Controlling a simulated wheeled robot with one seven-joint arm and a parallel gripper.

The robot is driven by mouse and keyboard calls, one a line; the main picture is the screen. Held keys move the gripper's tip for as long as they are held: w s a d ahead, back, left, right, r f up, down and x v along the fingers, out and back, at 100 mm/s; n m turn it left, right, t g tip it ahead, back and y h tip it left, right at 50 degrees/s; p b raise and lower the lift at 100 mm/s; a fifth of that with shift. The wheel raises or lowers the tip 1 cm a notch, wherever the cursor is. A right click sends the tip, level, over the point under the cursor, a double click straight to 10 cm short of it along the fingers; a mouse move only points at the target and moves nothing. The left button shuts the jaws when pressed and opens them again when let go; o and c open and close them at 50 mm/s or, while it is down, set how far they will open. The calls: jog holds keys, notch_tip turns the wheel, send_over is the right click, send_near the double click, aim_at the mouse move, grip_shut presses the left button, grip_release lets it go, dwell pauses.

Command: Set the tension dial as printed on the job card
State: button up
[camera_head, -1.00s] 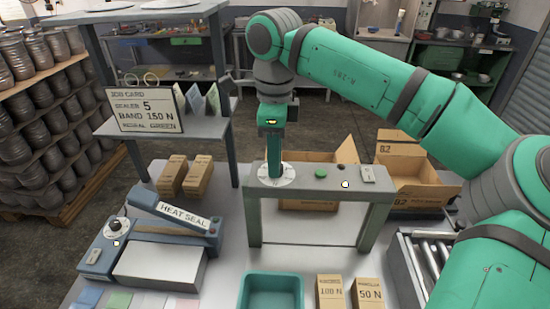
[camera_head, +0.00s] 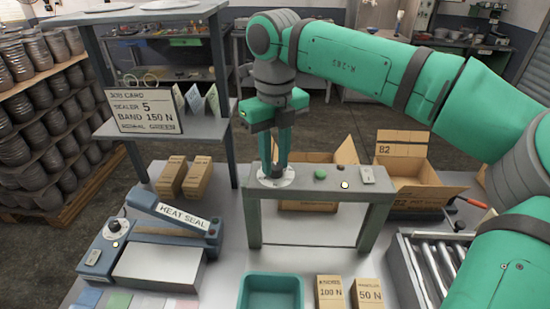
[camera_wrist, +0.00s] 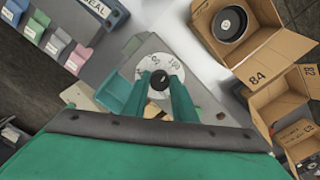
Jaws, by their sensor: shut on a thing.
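The job card (camera_head: 142,108) stands on the grey shelf at the left and reads SEALER 5, BAND 150 N, with a smaller line too blurred to read now. The tension dial (camera_head: 290,182) is a white disc on top of the grey strapping arch (camera_head: 335,190). In the wrist view its disc (camera_wrist: 180,72) carries printed numbers, and its black knob (camera_wrist: 158,82) sits between my fingertips. My gripper (camera_head: 276,172) points down and is shut on the knob. The exact setting is hard to read.
Beside the dial on the arch are a green button (camera_head: 320,174) and a switch (camera_head: 368,174). The heat sealer (camera_head: 165,240) with its own dial (camera_head: 114,229) is at the left. Cartons (camera_head: 410,180), a teal tray (camera_head: 270,279) and weight-marked boxes (camera_head: 330,291) surround the arch.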

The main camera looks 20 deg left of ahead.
jog(key=shift+w+d+m, duration=0.1)
jog(key=shift+d+m, duration=0.05)
jog(key=shift+m, duration=0.75)
jog(key=o, duration=1)
jog(key=shift+o, duration=0.2)
